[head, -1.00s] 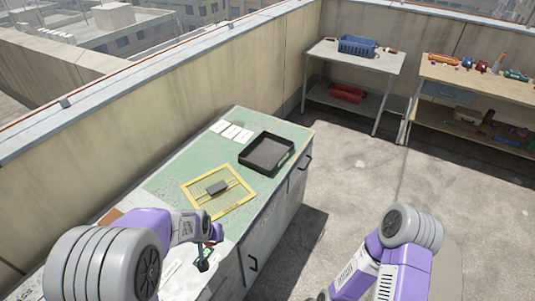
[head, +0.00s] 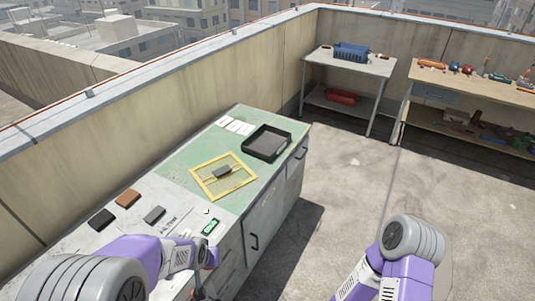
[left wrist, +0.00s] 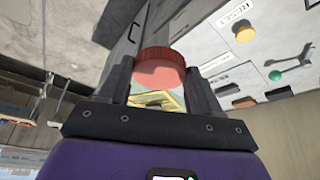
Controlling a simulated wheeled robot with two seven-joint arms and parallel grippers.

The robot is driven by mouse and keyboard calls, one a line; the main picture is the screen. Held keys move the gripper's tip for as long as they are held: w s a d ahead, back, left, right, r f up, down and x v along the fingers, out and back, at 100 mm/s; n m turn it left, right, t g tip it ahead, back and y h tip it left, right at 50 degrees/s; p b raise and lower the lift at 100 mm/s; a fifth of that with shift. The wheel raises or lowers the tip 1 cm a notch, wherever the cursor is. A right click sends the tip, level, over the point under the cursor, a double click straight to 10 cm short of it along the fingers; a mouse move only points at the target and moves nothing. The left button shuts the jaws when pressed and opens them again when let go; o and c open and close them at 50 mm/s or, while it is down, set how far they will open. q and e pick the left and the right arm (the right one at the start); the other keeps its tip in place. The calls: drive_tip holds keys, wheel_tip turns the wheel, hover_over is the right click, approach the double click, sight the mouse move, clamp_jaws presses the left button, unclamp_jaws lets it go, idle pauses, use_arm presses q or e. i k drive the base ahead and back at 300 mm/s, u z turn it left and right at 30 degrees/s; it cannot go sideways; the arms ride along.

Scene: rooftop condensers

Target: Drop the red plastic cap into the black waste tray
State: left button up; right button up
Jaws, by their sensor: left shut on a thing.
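The red plastic cap (left wrist: 160,70) sits between the two fingers of my left gripper (left wrist: 158,75) in the left wrist view, and the gripper is shut on it. In the head view my left gripper (head: 208,258) is low over the near end of the bench, and I cannot make out the cap there. The black waste tray (head: 266,144) lies farther along the bench, near its far right corner, and looks empty. The gripper is well short of the tray and apart from it. My right arm shows at the lower right, but its gripper is out of view.
A yellow frame (head: 207,188) with a dark block (head: 221,171) lies between my left gripper and the tray. White cards (head: 236,127) lie behind the tray. Brown (head: 128,198), black (head: 101,219) and grey (head: 154,215) blocks and a green item (head: 210,227) lie nearer.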

sight(263, 145)
drive_tip(key=z, duration=0.7)
drive_tip(key=i, duration=0.75)
drive_tip(key=z, duration=0.5)
drive_tip(key=i, duration=1.6)
drive_tip(key=u, duration=1.25)
drive_tip(key=i, duration=0.45)
drive_tip(key=u, duration=0.3)
